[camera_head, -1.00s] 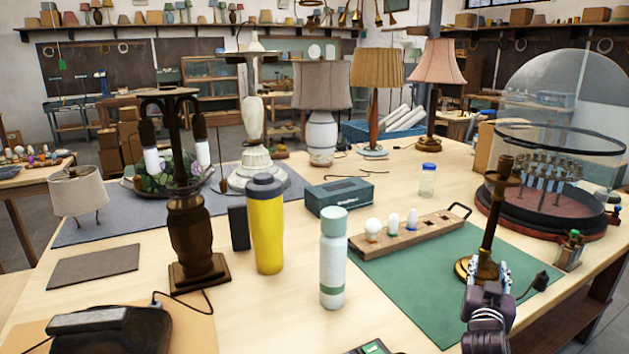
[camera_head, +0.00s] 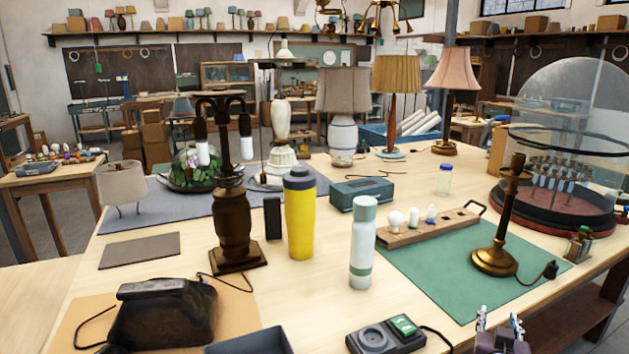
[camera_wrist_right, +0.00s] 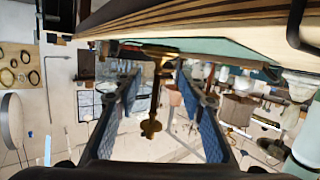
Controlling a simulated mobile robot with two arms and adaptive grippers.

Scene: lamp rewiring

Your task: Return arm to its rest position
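My right gripper (camera_head: 499,325) shows at the bottom edge of the head view, over the near right edge of the table. It is open and empty, its two fingers apart. In the right wrist view the fingers (camera_wrist_right: 157,118) spread to both sides, and the brass lamp base (camera_wrist_right: 152,125) shows beyond them, apart from them. That brass candlestick lamp (camera_head: 508,220) stands upright on the green mat (camera_head: 430,275), behind the gripper.
A socket box (camera_head: 386,336) lies left of the right gripper. A pale bottle (camera_head: 362,250), a yellow flask (camera_head: 299,220) and a wooden bulb rack (camera_head: 430,228) stand farther back. A glass dome (camera_head: 560,140) stands at the right. The gripper is clear of these.

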